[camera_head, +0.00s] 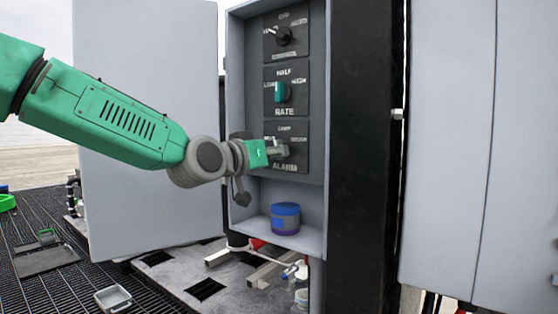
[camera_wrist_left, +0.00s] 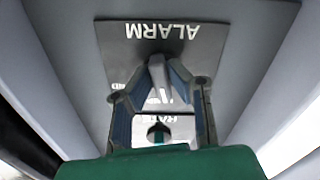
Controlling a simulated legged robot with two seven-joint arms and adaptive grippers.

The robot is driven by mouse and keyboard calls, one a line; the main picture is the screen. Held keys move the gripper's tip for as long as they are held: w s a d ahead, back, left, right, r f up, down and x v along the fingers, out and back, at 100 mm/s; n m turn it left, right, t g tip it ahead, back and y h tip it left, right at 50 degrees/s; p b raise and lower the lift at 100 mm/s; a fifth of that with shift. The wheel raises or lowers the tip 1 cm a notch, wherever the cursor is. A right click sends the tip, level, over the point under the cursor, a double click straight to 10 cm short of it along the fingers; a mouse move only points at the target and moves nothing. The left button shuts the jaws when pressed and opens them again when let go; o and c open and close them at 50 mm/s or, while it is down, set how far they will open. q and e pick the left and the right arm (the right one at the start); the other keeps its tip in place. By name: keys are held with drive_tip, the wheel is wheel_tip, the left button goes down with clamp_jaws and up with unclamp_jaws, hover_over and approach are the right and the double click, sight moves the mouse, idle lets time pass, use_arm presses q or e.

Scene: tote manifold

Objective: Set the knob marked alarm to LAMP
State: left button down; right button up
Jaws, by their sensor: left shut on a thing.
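The alarm panel (camera_head: 304,134) is the lowest of three dark panels in the open grey cabinet. Its label ALARM shows upside down on the panel (camera_wrist_left: 205,38) in the left wrist view. My left gripper (camera_head: 280,151) reaches in from the left and is shut on the alarm knob (camera_wrist_left: 157,72). In the left wrist view the fingers stand on both sides of the grey knob. In the head view the gripper hides most of the knob, so its pointing direction is hard to tell. The word LAMP seems to stand at the panel's top. My right gripper is not in view.
Above are the rate panel with a teal knob (camera_head: 282,92) and a top panel with a black knob (camera_head: 283,36). A blue jar (camera_head: 285,218) stands on the cabinet's bottom shelf. The open door (camera_head: 150,200) is left; a black post (camera_head: 362,160) is right.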

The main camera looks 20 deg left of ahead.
use_arm(q)
drive_tip(key=shift+a+r+m+b, duration=0.1)
drive_tip(key=shift+r+m+b, duration=0.15)
drive_tip(key=shift+m, duration=0.35)
drive_tip(key=shift+a+r+m+b, duration=0.1)
drive_tip(key=shift+m+b, duration=0.1)
drive_tip(key=shift+m, duration=0.4)
drive_tip(key=shift+r, duration=0.1)
drive_tip(key=c, duration=1.5)
unclamp_jaws()
drive_tip(key=shift+c, duration=0.2)
drive_tip(key=shift+s, duration=0.1)
drive_tip(key=shift+f, duration=0.25)
drive_tip(key=v, duration=1.1)
drive_tip(key=shift+s+a, duration=0.3)
drive_tip(key=shift+s, duration=0.05)
